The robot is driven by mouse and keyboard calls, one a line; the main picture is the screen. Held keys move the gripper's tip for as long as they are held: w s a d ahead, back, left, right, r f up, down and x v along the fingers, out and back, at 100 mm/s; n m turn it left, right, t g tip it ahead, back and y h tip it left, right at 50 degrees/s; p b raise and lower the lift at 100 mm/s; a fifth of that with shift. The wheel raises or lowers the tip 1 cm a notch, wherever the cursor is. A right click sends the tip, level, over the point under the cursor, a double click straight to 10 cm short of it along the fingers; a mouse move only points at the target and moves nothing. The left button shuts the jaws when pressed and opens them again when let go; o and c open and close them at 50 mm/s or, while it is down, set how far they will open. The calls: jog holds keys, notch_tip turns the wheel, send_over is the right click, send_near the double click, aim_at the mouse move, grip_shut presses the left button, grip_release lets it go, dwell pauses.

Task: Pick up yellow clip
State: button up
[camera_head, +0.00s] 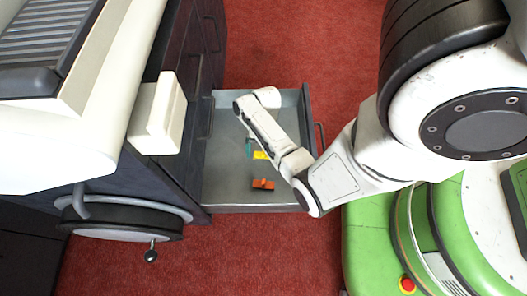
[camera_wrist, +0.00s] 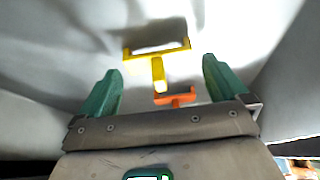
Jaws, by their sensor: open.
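The yellow clip (camera_head: 260,155) lies in the open grey drawer (camera_head: 226,187). In the wrist view the yellow clip (camera_wrist: 157,72) shows a wide bar with a stem pointing back toward my gripper. My gripper (camera_wrist: 161,66) is open, with its two green fingers spread to either side of the clip's stem and nothing held. Whether the fingers are down at the clip's height I cannot tell. In the head view my arm reaches into the drawer and hides most of the gripper; a bit of green finger (camera_head: 249,147) shows beside the clip.
An orange clip (camera_head: 263,184) lies in the drawer nearer its front in the head view; it also shows in the wrist view (camera_wrist: 176,98), close to the yellow one. The drawer walls surround the arm. A dark cabinet (camera_head: 180,135) stands at left; red carpet (camera_head: 265,250) lies around.

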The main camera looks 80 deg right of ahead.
jog(key=shift+c, duration=0.5)
jog(key=c, duration=0.9)
